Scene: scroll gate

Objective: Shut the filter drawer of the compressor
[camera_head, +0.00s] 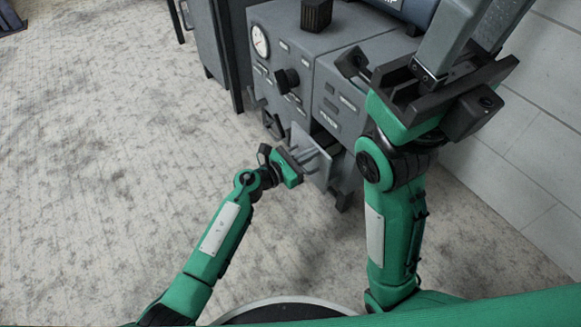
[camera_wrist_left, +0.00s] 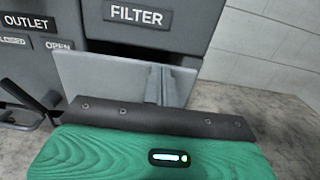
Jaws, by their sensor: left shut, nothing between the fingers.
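The compressor (camera_head: 330,80) is a grey cabinet with a gauge and dark knobs. Its filter drawer (camera_head: 321,170) sits low on the front and stands out from the body. In the left wrist view, its pale grey front panel (camera_wrist_left: 100,80) shows below the FILTER label, with a dark gap behind its top edge. My left gripper (camera_head: 300,160) is shut and empty, right in front of this panel. Its fingers (camera_wrist_left: 165,85) point at the panel; whether they touch it I cannot tell. My right gripper (camera_head: 480,30) is raised at the upper right, its fingers apart, tips cut off by the frame.
A gauge (camera_head: 260,40) and a knob (camera_head: 287,80) stick out from the compressor's front. In the left wrist view a dark lever (camera_wrist_left: 25,100) lies left of the drawer. A grey cabinet (camera_head: 215,50) stands further left. A block wall (camera_head: 540,120) bounds the right.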

